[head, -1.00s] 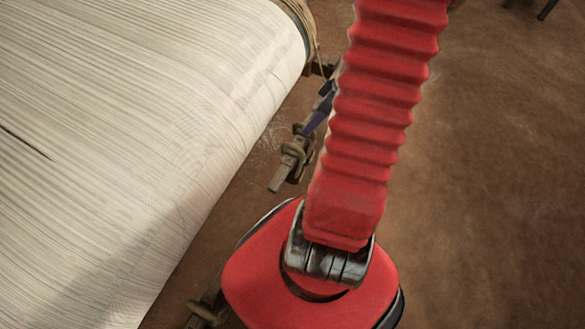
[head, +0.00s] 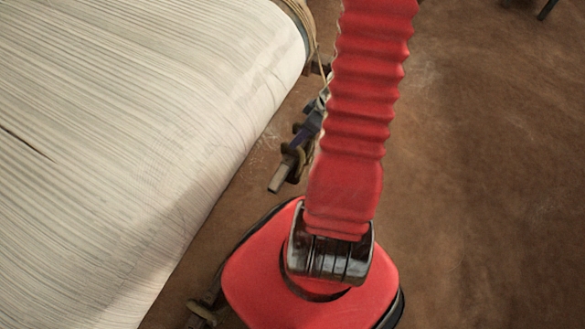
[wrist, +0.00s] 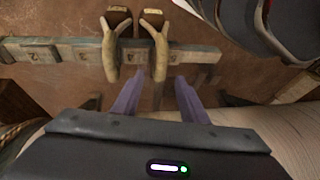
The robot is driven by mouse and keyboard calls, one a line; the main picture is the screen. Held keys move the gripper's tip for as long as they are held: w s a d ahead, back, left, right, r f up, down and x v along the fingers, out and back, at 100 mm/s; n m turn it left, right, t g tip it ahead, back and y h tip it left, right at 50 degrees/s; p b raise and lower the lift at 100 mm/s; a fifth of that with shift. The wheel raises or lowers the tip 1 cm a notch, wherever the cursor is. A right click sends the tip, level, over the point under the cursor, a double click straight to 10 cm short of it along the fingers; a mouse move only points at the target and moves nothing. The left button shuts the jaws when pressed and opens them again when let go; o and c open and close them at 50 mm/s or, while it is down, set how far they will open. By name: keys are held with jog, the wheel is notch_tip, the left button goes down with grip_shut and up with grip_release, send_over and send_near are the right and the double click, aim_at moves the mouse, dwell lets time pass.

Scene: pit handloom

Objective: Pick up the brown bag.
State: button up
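I cannot make out a brown bag for certain in either view. In the head view my red arm hides most of the gripper; a small purple part shows beside the loom's edge.
The loom's cream warp sheet (head: 110,150) fills the left of the head view. A bar with a wooden peg (head: 283,172) sticks out along its edge. A wooden beam (wrist: 78,50) crosses the wrist view. Brown floor (head: 490,170) at the right is clear.

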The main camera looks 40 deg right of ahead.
jog(key=shift+f, duration=0.1)
jog(key=shift+x, duration=2.5)
jog(key=shift+w+a, duration=0.1)
jog(key=shift+w, duration=0.05)
jog(key=shift+c, duration=0.5)
grip_shut()
